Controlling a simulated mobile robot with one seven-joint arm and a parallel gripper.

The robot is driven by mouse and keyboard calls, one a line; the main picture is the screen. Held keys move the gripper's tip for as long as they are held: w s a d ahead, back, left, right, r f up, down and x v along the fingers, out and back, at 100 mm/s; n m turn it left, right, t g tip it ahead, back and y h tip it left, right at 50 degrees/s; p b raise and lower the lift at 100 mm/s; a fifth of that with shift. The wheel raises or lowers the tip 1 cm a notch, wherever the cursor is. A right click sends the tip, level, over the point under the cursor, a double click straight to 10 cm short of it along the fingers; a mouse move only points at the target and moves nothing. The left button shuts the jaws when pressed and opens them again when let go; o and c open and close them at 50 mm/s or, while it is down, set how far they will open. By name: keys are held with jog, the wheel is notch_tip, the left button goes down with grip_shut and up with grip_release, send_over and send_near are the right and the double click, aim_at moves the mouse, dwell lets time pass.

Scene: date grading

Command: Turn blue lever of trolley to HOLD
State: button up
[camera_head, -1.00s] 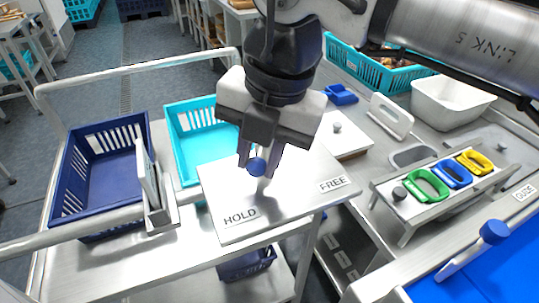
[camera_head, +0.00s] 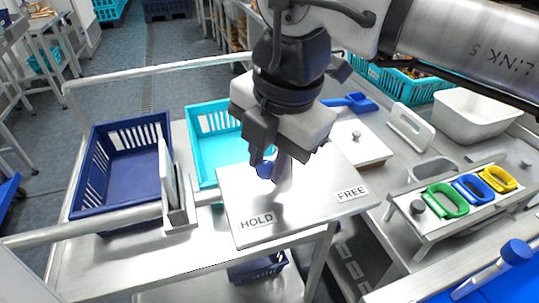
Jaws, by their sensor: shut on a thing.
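The blue lever knob (camera_head: 264,169) stands over a grey metal plate (camera_head: 300,212) on the trolley. The plate bears a HOLD label (camera_head: 257,220) at its front left and a FREE label (camera_head: 352,192) at its right. My gripper (camera_head: 272,168) points down over the plate and is shut on the lever at its knob. The knob is partly hidden by the fingers, and the lever's arm is hard to make out. The knob lies between the two labels, towards the back and nearer the HOLD side.
A dark blue crate (camera_head: 78,205) and a turquoise crate (camera_head: 203,178) stand on the trolley, left of the plate. A metal rail (camera_head: 90,230) crosses the trolley. Right is a bench with green, blue and yellow handled pieces on a rack (camera_head: 440,230).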

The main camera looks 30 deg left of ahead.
jog(key=o, duration=1)
jog(key=d+r, duration=0.1)
jog(key=r, duration=0.3)
jog(key=r+p, duration=0.1)
jog(key=r, duration=0.4)
jog(key=d+r, duration=0.1)
jog(key=r, duration=0.3)
jog(key=shift+s+d+r+p, duration=0.3)
jog(key=shift+p, duration=0.05)
jog(key=shift+s, duration=0.1)
